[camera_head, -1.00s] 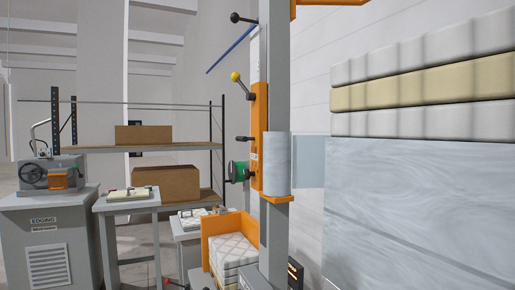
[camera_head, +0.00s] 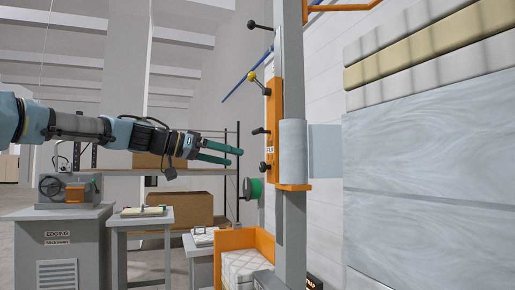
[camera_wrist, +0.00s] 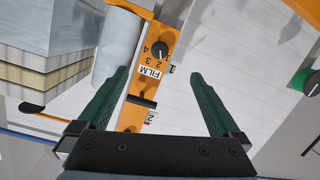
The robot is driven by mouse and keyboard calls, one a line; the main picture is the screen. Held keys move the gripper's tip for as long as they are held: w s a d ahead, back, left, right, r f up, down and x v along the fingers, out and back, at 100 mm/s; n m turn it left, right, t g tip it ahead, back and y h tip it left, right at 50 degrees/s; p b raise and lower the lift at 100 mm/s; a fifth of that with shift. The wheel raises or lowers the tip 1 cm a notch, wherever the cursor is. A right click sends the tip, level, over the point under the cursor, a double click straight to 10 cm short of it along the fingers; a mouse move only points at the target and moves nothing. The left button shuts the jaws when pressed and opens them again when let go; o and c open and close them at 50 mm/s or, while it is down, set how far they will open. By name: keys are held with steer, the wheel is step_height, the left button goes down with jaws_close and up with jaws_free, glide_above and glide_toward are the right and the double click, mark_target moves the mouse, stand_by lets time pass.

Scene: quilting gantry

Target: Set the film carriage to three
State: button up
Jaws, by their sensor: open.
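The orange film carriage (camera_head: 273,110) sits on the tall grey column (camera_head: 293,225), with a pale film roll (camera_head: 293,150) on its right side. In the wrist view the carriage (camera_wrist: 131,117) bears a FILM label (camera_wrist: 149,71), printed numbers and a round black knob (camera_wrist: 163,52). I cannot tell which number the knob points to. A black T-shaped handle (camera_wrist: 141,100) lies below the label. My gripper (camera_head: 234,157) is open and empty, left of the carriage in the head view. In the wrist view its green fingers (camera_wrist: 158,73) are spread, with the knob beyond the gap between them.
A yellow-knobbed lever (camera_head: 253,77) and a green knob (camera_head: 252,188) stick out left of the column. An orange bin with quilted pads (camera_head: 243,264) stands below. Small tables, a shelf with boxes (camera_head: 184,208) and an edging machine (camera_head: 68,189) are at left.

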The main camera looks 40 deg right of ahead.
steer(key=m+g+h, duration=0.1)
steer(key=m+h, duration=0.1)
glide_toward(255, 131)
steer(key=shift+n, duration=0.3)
steer(key=shift+p+x, duration=1.9)
steer(key=shift+x, duration=3.45)
jaws_close()
step_height(255, 131, up, 15)
steer(key=p, duration=0.6)
